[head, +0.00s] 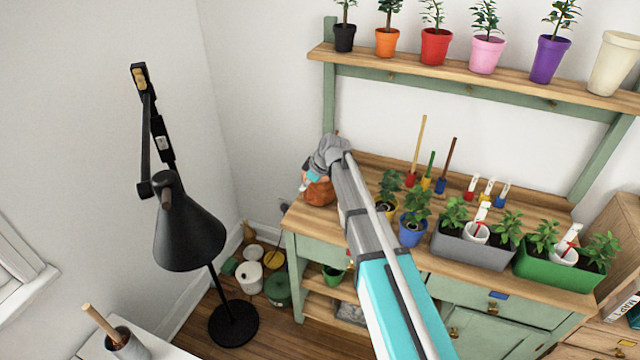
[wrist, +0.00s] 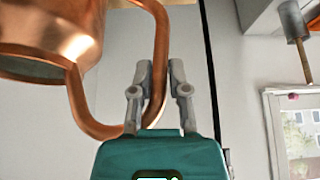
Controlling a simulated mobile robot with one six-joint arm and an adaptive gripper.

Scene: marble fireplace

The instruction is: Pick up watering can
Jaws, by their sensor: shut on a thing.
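The copper watering can (wrist: 45,35) fills the upper left of the wrist view, with its looped handle (wrist: 92,122) curving toward my gripper (wrist: 158,85). The two grey fingers are shut on the handle, one on each side of it. In the head view the can (head: 320,194) is a small orange-brown shape at the left end of the potting bench top (head: 345,228). My gripper (head: 308,182) is beside it, partly hidden by my arm. I cannot tell whether the can touches the bench. Its spout is not clearly visible.
Potted plants (head: 411,228) and a grey planter (head: 465,248) stand on the bench right of my arm. A shelf (head: 450,75) with several coloured pots runs above. A black floor lamp (head: 188,232) stands to the left. Pots and cans (head: 277,288) sit on the floor.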

